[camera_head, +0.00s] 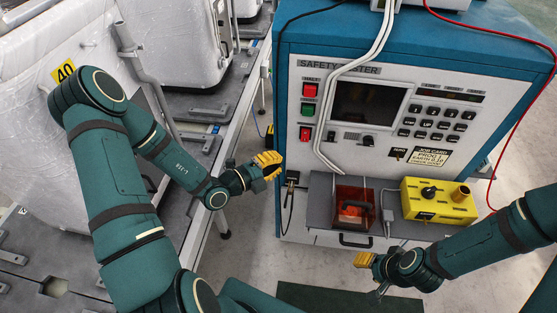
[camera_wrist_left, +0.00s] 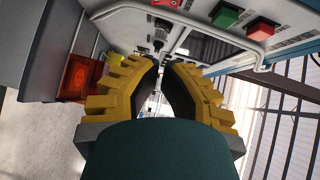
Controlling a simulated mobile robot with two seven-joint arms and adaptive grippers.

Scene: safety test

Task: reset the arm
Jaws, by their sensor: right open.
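My left arm reaches in from the left in the head view, and its yellow-fingered gripper (camera_head: 268,163) is in the air left of the safety tester (camera_head: 405,95). In the left wrist view the same gripper (camera_wrist_left: 162,68) has its yellow fingers and dark pads close together, with a narrow gap and nothing seen held. I cannot tell if it is open or shut. My right arm comes in from the right, bent, and its gripper (camera_head: 366,262) is low in front of the tester, below the yellow box. It is open, and I see nothing in it.
The tester has a shelf with an orange-red transparent box (camera_head: 354,207) and a yellow box (camera_head: 438,201) with a knob. Cables hang down its front. White wrapped units (camera_head: 172,40) stand on a rail line at left. A dark mat (camera_head: 345,300) lies on open floor.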

